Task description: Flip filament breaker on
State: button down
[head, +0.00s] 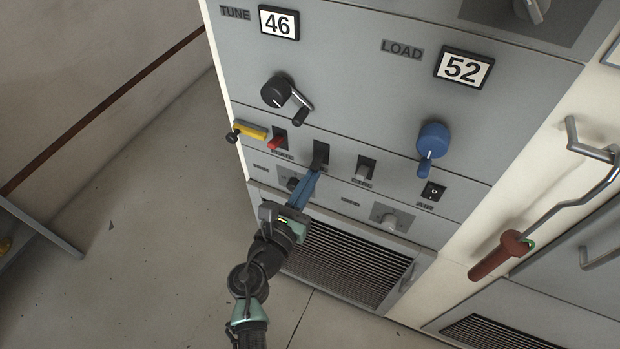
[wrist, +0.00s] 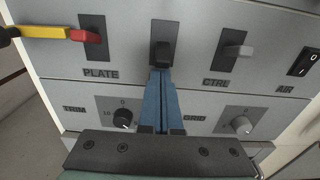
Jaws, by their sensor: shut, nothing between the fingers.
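A breaker with a black lever (wrist: 162,53) sits between the PLATE and CTRL breakers in the wrist view. Its label is hidden behind my fingers, so I cannot read it as filament. The lever shows in the lower part of its dark slot. The same breaker (head: 321,152) is in the middle of the switch row in the head view. My gripper (wrist: 160,74) is shut and empty, its blue fingers together. The fingertips are just below the lever, at or very near it; I cannot tell if they touch. It also shows in the head view (head: 314,173).
The PLATE breaker's red lever (wrist: 86,36) has a yellow piece (wrist: 44,32) beside it, left. The CTRL breaker's grey lever (wrist: 238,51) and the AIR rocker (wrist: 304,62) are right. Knobs (wrist: 123,119) sit below. A crank (head: 277,93) and blue handle (head: 432,141) project above.

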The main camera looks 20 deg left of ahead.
jog(key=shift+r+p, duration=0.2)
jog(key=shift+p, duration=0.35)
jog(key=shift+s+g+p, duration=0.1)
jog(key=shift+g+p, duration=0.2)
jog(key=shift+p, duration=0.5)
